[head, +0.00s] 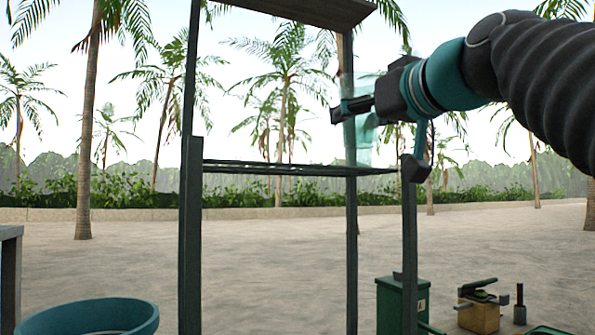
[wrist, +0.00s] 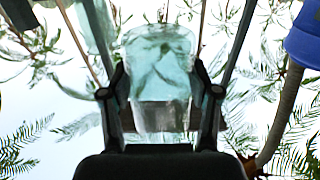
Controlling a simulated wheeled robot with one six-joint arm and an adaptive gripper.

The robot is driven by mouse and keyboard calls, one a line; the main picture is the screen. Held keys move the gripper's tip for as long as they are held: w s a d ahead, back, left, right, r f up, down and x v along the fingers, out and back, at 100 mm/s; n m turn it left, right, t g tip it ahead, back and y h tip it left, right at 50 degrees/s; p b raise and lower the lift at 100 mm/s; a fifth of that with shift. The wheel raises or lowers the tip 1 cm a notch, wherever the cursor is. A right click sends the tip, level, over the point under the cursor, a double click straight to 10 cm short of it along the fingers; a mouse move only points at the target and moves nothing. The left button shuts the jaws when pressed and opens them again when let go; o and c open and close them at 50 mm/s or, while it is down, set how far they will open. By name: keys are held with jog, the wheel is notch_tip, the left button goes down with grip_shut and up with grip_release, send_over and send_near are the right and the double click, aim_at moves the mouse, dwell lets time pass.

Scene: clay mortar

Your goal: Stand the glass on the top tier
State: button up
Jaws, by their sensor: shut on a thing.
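A clear greenish glass (head: 364,143) is held in my gripper (head: 350,108), upright or nearly so in the head view. In the wrist view the glass (wrist: 160,70) sits between the two dark fingers of my gripper (wrist: 162,98), which touch its sides. A dark metal rack (head: 191,230) stands ahead with a thin middle shelf (head: 280,169) and a higher board (head: 310,10) seen from below. The glass is below the higher board's height, and its bottom lies near the middle shelf's right end in the picture. I cannot tell whether it is over or in front of that shelf.
A teal round basin (head: 95,318) is at the lower left, beside a grey table edge (head: 10,235). A green box (head: 402,300) and a wooden block with a green tool (head: 480,315) are at the lower right. Rack posts stand near my gripper. Open sand lies behind.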

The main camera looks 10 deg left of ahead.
jog(key=p+x, duration=0.3)
jog(key=x, duration=1.2)
jog(key=shift+w+a+r, duration=0.1)
jog(key=shift+a, duration=0.25)
jog(key=p+x, duration=0.1)
jog(key=x, duration=0.2)
jog(key=shift+w+a, duration=0.1)
jog(key=shift+f+b, duration=0.4)
jog(key=shift+f, duration=0.35)
jog(key=shift+f, duration=0.25)
jog(key=o, duration=1.4)
jog(key=shift+r, duration=0.15)
